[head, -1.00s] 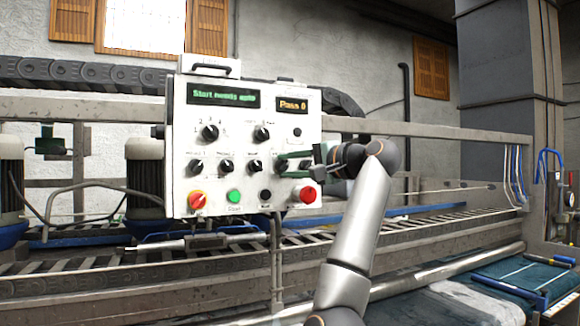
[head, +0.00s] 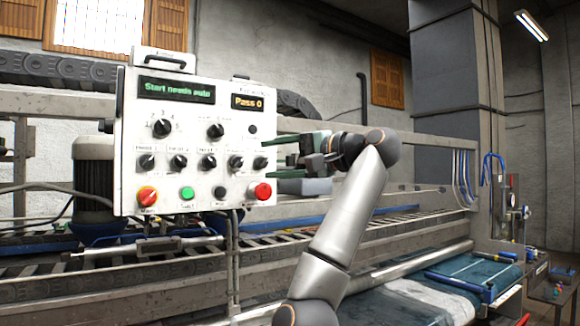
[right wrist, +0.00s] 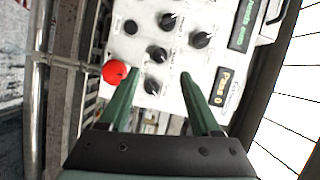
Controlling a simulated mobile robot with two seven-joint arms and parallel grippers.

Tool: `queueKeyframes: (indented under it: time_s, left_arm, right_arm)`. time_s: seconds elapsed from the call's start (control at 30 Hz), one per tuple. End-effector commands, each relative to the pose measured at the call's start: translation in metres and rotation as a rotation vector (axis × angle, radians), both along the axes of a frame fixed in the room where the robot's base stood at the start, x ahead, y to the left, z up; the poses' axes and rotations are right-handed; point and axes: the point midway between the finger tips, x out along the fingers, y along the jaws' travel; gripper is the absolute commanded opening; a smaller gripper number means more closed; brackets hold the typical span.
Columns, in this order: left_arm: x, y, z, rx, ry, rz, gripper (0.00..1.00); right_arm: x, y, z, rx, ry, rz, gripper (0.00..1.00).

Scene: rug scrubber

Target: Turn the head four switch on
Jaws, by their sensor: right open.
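The white control panel (head: 140,100) stands left of centre in the head view. Its lower row holds several black rotary knobs; I cannot read their labels clearly. The fourth knob from the left (head: 235,162) and the rightmost knob (head: 260,163) are nearest my right gripper (head: 278,157). That gripper is open and empty at the panel's right edge, its green fingers pointing at the panel. In the right wrist view, the rightmost knob (right wrist: 152,86) appears between the fingers, with its neighbour (right wrist: 157,54) just beyond the tips. Contact cannot be told. My left gripper is out of view.
A red button (head: 262,191) sits below the rightmost knob, close to one finger in the right wrist view (right wrist: 115,72). A green button (head: 187,193) is further left. The displays read "Start needs auto" (head: 176,90) and "Pass 0" (head: 247,102). Machine rails run behind the panel.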

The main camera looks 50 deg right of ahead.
Motion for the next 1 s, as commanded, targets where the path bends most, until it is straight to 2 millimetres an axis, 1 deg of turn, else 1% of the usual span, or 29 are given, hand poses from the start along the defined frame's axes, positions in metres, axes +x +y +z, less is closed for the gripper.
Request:
queueKeyframes:
  time_s: [0.03,0.1,0.2,0.3,0.87,1.0]
  left_arm:
    - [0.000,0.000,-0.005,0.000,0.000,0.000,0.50]
    - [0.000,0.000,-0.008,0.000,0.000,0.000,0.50]
    - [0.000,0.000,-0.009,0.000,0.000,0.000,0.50]
    - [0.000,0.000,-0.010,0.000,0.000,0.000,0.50]
    - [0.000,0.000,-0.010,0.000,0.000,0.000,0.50]
    - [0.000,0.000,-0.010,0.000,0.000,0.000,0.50]
  right_arm:
    - [-0.011,-0.002,-0.001,-0.001,-0.004,-0.002,0.64]
    - [-0.022,-0.002,0.000,-0.001,-0.003,-0.001,0.64]
    - [-0.033,-0.003,0.002,0.000,-0.002,-0.001,0.64]
    - [-0.040,-0.003,0.003,0.000,-0.002,0.000,0.64]
    - [-0.041,-0.003,0.003,0.000,0.000,0.001,0.64]
    - [-0.038,-0.002,0.000,-0.007,0.007,-0.002,0.64]
